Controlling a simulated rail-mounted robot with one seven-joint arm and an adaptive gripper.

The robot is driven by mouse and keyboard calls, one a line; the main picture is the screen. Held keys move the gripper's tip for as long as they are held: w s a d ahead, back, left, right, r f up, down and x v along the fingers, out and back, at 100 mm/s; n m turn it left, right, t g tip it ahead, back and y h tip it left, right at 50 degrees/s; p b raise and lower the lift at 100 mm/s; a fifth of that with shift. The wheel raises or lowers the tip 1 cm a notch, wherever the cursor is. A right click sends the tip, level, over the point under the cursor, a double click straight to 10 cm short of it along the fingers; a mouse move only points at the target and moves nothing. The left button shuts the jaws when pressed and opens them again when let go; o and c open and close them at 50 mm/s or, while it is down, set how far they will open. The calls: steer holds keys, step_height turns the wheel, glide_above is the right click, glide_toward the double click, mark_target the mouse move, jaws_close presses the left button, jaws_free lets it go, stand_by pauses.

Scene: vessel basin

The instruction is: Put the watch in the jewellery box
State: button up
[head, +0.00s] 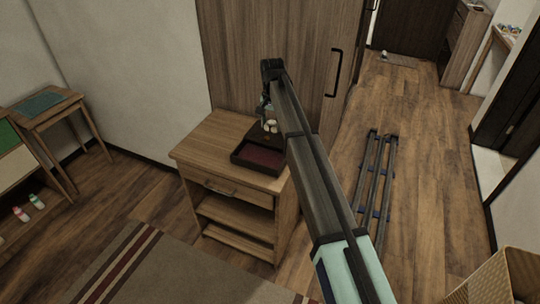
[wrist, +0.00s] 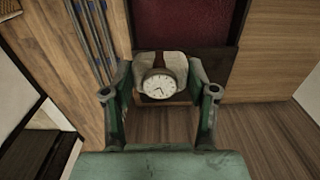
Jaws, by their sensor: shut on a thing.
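The watch (wrist: 159,86) has a round white dial and a brown strap. It sits around a pale cushion (wrist: 143,63) between the fingers of my gripper (wrist: 160,68) in the wrist view. My gripper is shut on it. The jewellery box (head: 236,158) is dark with a red-lined inside and stands open on a wooden cabinet. In the head view my gripper (head: 268,118) is at the rear of the box, with a pale bit of the load showing. In the wrist view the box's red lining (wrist: 185,25) lies just beyond the watch. I cannot tell the height gap.
The wooden cabinet (head: 205,146) has bare top to the left of the box. A tall wooden wardrobe (head: 240,60) stands right behind it. Dark rails (head: 376,185) lie on the floor to the right. A small side table (head: 45,103) is far left.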

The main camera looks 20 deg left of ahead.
mark_target(272, 132)
step_height(272, 132, down, 16)
steer(key=p, duration=0.3)
steer(key=shift+f, duration=0.15)
steer(key=shift+f, duration=0.15)
steer(key=o, duration=0.9)
step_height(272, 132, up, 12)
steer(key=b, duration=0.3)
steer(key=shift+r, duration=0.2)
